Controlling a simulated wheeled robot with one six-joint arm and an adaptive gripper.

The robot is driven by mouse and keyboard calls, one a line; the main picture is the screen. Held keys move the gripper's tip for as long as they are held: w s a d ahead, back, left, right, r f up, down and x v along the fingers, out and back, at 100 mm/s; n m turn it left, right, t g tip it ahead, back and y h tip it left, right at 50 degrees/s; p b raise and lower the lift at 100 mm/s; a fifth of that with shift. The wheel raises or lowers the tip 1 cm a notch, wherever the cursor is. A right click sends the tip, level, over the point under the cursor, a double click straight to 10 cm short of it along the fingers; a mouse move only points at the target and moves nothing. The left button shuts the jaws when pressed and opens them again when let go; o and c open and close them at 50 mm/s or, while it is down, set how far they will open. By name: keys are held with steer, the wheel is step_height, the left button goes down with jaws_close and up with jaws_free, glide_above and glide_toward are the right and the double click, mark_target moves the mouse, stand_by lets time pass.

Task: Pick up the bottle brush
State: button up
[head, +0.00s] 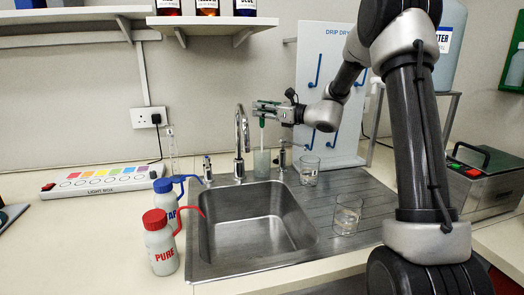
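My gripper (265,108) is at the end of my arm, behind the sink and just right of the tap, pointing left. Its fingers are at the upper part of the bottle brush (262,123), a thin upright pale stick with green near the fingers. The brush's lower end goes down into a grey-green cup (262,163) behind the sink. The fingers cover part of the brush, and the view is too small to show whether they are shut on it or only around it.
The tap (241,145) stands close left of my gripper. A drip-dry board (340,80) with blue pegs is behind my arm. Glass beakers (346,215) stand on the drainer. Two wash bottles (160,243) stand left of the empty sink (255,235). A shelf (212,24) hangs above.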

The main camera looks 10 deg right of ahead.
jaws_close()
